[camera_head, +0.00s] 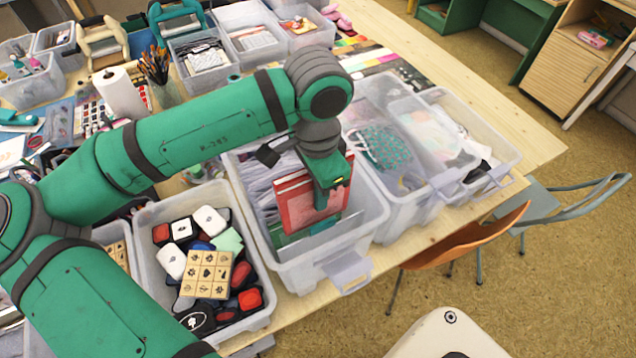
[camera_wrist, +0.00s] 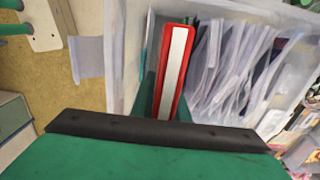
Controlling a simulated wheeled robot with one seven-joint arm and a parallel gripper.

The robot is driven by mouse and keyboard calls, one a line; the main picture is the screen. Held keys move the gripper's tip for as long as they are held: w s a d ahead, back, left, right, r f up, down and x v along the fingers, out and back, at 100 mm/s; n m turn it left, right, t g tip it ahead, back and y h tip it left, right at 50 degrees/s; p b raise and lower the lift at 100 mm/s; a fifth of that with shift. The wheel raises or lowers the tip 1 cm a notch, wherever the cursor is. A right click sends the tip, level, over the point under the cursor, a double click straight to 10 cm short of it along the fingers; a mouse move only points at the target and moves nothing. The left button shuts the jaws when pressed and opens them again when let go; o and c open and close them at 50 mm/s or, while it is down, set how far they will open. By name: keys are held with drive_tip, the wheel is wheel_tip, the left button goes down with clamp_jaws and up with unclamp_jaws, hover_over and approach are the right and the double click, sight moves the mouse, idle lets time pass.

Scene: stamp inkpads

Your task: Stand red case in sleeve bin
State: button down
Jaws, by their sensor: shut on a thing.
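The red case (camera_head: 297,204) is upright, its broad face showing in the head view. In the wrist view I look down on the case (camera_wrist: 163,99), its narrow red edge with a white strip. My gripper (camera_head: 326,196) is shut on the case near its right side. The case is within the rim of the clear sleeve bin (camera_head: 318,265), beside a row of clear plastic sleeves (camera_head: 257,187). The sleeves (camera_wrist: 222,72) stand to the right of the case in the wrist view. Whether the case's lower edge touches the bin floor cannot be told.
A bin of stamps and inkpads (camera_head: 258,321) stands to the left. Another clear bin (camera_head: 408,215) with bagged items stands close on the right. An orange chair (camera_head: 468,240) is at the table's edge. More bins and tools crowd the back of the table.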

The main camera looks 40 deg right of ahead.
drive_tip(key=shift+f, duration=2.15)
drive_tip(key=c, duration=1.6)
unclamp_jaws()
drive_tip(key=shift+c, duration=0.2)
wheel_tip(320, 180, up, 11)
drive_tip(key=shift+f, duration=0.1)
